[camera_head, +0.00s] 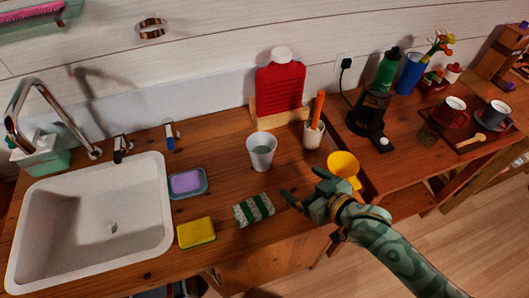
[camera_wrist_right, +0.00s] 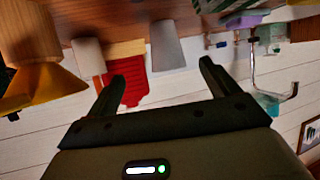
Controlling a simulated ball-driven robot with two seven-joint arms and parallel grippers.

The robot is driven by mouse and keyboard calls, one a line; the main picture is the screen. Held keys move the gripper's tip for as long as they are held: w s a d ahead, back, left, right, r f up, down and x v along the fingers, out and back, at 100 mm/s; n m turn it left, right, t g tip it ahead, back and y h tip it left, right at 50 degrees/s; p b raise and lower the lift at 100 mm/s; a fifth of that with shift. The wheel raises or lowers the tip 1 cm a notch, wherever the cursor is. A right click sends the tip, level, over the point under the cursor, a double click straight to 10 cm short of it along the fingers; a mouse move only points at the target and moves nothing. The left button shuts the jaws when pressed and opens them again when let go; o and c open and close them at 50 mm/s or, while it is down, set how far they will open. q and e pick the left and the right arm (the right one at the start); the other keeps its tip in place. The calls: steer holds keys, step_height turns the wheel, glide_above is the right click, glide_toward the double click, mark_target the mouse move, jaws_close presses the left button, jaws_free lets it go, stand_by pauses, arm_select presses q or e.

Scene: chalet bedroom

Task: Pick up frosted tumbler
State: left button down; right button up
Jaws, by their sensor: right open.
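The frosted tumbler (camera_head: 262,155) is a pale, translucent cup standing upright on the wooden counter, right of the sink. In the right wrist view, which is upside down, the tumbler (camera_wrist_right: 167,45) shows between the two fingers, beyond their tips. My right gripper (camera_head: 303,184) is open and empty. It is to the right of and nearer than the tumbler, apart from it. Its two fingers also show in the wrist view (camera_wrist_right: 166,64). My left gripper is not in view.
A green-striped packet (camera_head: 254,209), yellow sponge (camera_head: 196,232) and purple soap (camera_head: 187,182) lie near the white sink (camera_head: 45,225).

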mark_target(269, 160)
steer(key=b+x, duration=0.1)
steer(key=x, duration=0.2)
steer(key=b+x, duration=0.1)
steer(key=x, duration=0.3)
steer(key=b+x, duration=0.1)
steer(key=x, duration=0.3)
steer(key=shift+a+r, duration=0.15)
steer(key=shift+r, duration=0.15)
steer(key=b+x, duration=0.1)
steer(key=x, duration=0.2)
steer(key=b+x, duration=0.1)
steer(key=x, duration=0.1)
steer(key=shift+w+a+r+b, duration=0.2)
steer(key=shift+a+r+b, duration=0.1)
steer(key=shift+a, duration=0.2)
steer(key=shift+r, duration=0.1)
steer(key=c, duration=1.2)
